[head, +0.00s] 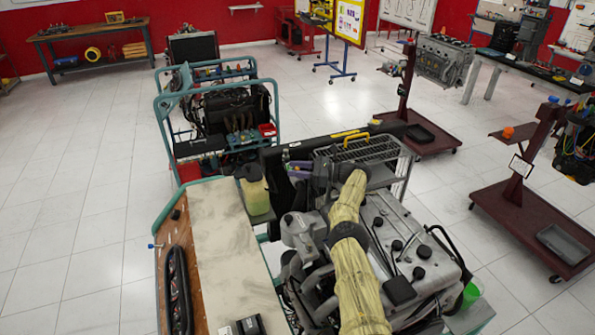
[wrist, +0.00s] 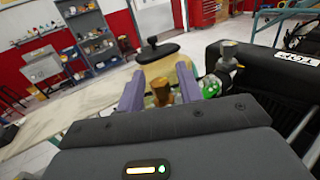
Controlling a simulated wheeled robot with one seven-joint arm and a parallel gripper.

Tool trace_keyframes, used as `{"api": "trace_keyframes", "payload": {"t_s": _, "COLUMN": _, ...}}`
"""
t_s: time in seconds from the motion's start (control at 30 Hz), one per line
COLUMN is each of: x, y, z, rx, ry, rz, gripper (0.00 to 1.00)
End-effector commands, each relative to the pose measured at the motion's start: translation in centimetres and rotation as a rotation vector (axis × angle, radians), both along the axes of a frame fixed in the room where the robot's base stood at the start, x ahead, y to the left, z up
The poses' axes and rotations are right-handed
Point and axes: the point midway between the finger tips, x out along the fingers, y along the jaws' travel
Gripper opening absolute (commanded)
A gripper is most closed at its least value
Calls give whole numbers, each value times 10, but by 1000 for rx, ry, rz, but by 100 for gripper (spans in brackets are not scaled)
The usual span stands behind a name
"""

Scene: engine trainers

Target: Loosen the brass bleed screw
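The brass bleed screw (wrist: 161,92) shows in the wrist view, between the two purple fingers of my gripper (wrist: 159,78). There are gaps between the screw and both fingers, so the gripper looks open and not clamped on it. How deep the screw sits between the fingers I cannot tell. The screw's lower part is hidden by the gripper body. In the head view my gripper (head: 298,169) is at the end of my yellow-sleeved arm, over the engine trainer's front. The screw cannot be made out there.
A yellowish tank (head: 255,190) with a black cap stands just left of my gripper; it also shows behind the screw in the wrist view (wrist: 180,68). A black radiator (wrist: 268,75) is close on the right. The engine (head: 385,235) lies under my arm.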

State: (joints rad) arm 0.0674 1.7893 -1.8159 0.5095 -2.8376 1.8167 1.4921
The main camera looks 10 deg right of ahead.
Motion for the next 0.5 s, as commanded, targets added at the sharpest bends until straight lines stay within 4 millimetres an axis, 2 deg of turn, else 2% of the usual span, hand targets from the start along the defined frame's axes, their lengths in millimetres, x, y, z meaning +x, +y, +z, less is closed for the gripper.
{"api": "trace_keyframes", "payload": {"t_s": 0.27, "x": 0, "y": 0, "z": -2, "rx": -2, "ry": 3, "rz": 1, "gripper": 36}}
{"api": "trace_keyframes", "payload": {"t_s": 0.37, "x": 0, "y": 0, "z": 4, "rx": -3, "ry": 2, "rz": 1, "gripper": 36}}
{"api": "trace_keyframes", "payload": {"t_s": 0.5, "x": 0, "y": 1, "z": 22, "rx": -3, "ry": 0, "rz": 0, "gripper": 36}}
